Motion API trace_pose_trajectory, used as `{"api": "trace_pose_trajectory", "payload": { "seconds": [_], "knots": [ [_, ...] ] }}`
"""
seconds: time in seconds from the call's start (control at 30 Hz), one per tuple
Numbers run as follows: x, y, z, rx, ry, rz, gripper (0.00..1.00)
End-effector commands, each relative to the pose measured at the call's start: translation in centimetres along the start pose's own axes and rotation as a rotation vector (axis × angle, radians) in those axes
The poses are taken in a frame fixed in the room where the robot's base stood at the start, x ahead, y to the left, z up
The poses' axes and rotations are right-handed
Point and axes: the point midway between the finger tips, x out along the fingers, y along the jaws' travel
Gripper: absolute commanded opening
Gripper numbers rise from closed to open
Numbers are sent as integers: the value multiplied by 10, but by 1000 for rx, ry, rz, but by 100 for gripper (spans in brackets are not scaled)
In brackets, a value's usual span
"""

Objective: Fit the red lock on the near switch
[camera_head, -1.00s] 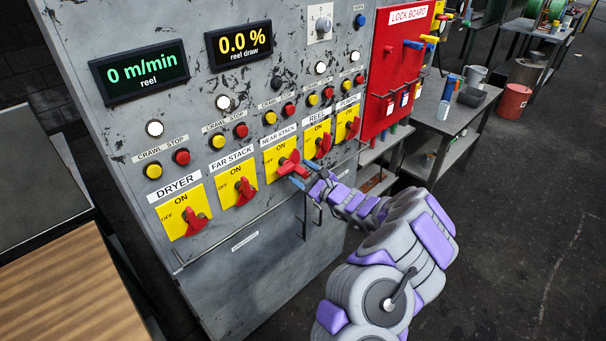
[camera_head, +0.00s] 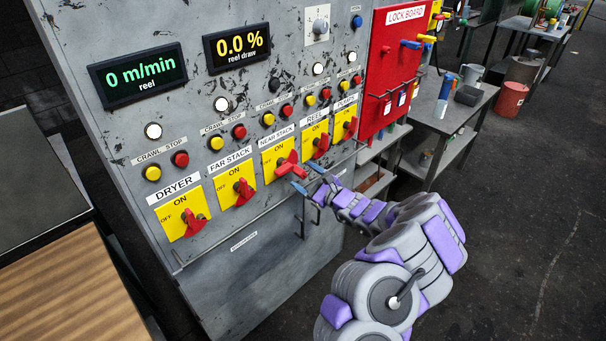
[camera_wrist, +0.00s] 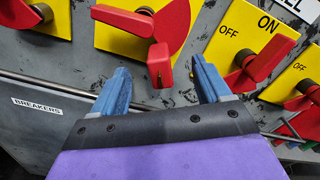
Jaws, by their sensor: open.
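The near-stack switch (camera_head: 280,158) has a yellow plate and a red handle, which also shows at the top of the wrist view (camera_wrist: 178,28). My gripper (camera_head: 309,178) is open just in front of the lock. In the wrist view its blue fingers (camera_wrist: 160,68) stand apart on either side of the lock, with gaps visible.
The dryer (camera_head: 183,215), far-stack (camera_head: 228,196), reel (camera_head: 311,140) and pumps switches flank the near switch. A thin rail (camera_head: 240,228) runs below them. The red lock board (camera_head: 387,85) and a grey side table (camera_head: 440,125) are to the right.

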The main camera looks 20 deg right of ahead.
Motion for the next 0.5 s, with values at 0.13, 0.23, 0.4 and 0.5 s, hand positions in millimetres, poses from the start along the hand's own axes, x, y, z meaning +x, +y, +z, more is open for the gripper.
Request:
{"api": "trace_pose_trajectory", "payload": {
  "seconds": [0.13, 0.23, 0.4, 0.5],
  "knots": [
    [-10, -1, 0, 0, 2, -2, 77],
    [-17, -2, 0, 0, 2, -2, 77],
    [-28, -2, 0, -2, 3, -3, 77],
    [-34, -2, 0, -1, 3, -1, 77]
  ]
}}
